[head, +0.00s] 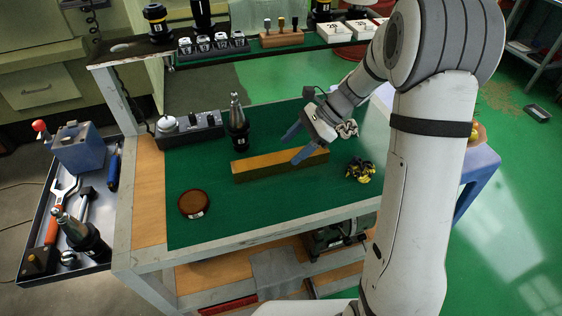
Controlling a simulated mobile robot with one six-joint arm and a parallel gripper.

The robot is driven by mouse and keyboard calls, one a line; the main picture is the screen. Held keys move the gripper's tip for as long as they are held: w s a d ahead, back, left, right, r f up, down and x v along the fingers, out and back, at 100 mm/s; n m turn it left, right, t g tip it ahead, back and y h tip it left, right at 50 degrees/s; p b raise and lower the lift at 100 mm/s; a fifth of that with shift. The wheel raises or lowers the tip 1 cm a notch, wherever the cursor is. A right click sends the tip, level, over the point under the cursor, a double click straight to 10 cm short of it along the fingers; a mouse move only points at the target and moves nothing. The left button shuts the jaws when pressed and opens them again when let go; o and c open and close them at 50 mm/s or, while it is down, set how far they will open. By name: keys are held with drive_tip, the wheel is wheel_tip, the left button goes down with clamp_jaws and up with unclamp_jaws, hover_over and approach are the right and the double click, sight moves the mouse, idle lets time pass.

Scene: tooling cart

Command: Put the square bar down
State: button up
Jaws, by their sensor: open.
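The square bar (260,168) is long and brass-coloured. It lies flat on the green mat (215,222) on top of the cart, near the middle. My gripper (290,151) is open, with its two blue fingers spread. The fingers are at the right half of the bar: one tip shows behind it, the other overlaps the bar's top in the picture. I cannot tell whether either finger touches the bar. The bar's right end shows just past the nearer finger.
A round brown dish (195,203) lies left of the bar, and yellow-and-black pieces (360,170) lie right. A tool holder (237,122) stands behind it. A raised shelf (262,47) with blocks runs along the back. The mat's front is clear.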

sight(282, 156)
drive_tip(key=x, duration=0.5)
drive_tip(key=shift+s+a+r, duration=0.15)
drive_tip(key=shift+s+r, duration=0.05)
drive_tip(key=shift+s, duration=0.15)
drive_tip(key=shift+c, duration=0.4)
clamp_jaws()
drive_tip(key=shift+r, duration=0.1)
